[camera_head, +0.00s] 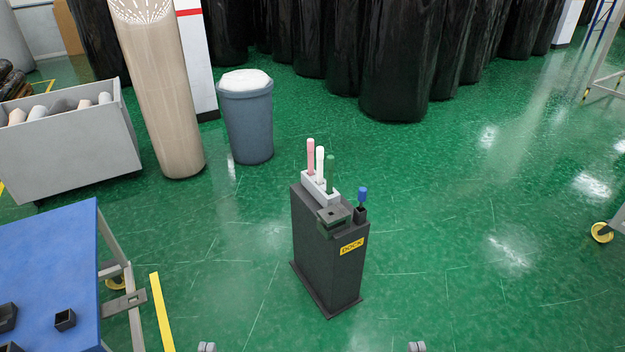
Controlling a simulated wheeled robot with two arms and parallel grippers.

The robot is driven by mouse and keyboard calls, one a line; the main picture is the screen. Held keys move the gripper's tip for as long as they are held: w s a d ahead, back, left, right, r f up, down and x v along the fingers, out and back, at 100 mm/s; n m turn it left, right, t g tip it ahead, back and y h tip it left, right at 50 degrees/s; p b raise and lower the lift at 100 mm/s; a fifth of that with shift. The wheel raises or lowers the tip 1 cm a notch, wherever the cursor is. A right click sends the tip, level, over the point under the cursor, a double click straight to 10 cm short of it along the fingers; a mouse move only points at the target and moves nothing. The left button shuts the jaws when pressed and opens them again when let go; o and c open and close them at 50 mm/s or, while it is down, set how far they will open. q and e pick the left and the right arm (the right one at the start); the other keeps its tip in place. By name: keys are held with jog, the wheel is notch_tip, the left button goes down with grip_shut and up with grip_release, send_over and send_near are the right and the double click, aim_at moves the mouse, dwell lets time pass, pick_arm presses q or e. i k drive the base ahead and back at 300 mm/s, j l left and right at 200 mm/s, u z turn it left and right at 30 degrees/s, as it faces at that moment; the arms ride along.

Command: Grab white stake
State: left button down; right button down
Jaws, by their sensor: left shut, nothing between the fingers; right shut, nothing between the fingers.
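The white stake (320,160) stands upright in a light grey holder (318,190) on top of a black dock stand (324,250). It is between a pink stake (310,156) and a green stake (331,172). Its lower end is hidden in the holder. Only the tips of my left gripper (207,347) and my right gripper (416,347) show at the bottom edge. Both are shut and empty, well apart from the stand, one on either side in front of it.
A blue-handled item (362,196) stands in a small black socket at the dock's right. A blue table (45,270) is at the lower left. A grey bin (247,125), a grey crate (75,150) and black wrapped rolls (405,70) stand behind. Green floor around the dock is clear.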

aim_at(319, 150)
jog(key=i+l, duration=0.1)
jog(key=l, duration=0.35)
jog(key=i+l, duration=0.15)
jog(key=l, duration=0.3)
jog(key=i+l+u, duration=0.1)
jog(key=l, duration=0.25)
jog(key=i+l+u, duration=0.1)
jog(key=l, duration=0.25)
jog(key=i+l+u, duration=0.1)
jog(key=l, duration=0.25)
jog(key=i+l+u, duration=0.1)
jog(key=l, duration=0.3)
jog(key=i+l+u, duration=0.25)
jog(key=i, duration=0.3)
jog(key=i+l+u, duration=0.2)
jog(key=i+l, duration=0.25)
jog(key=i+l+u, duration=0.15)
jog(key=i, duration=0.85)
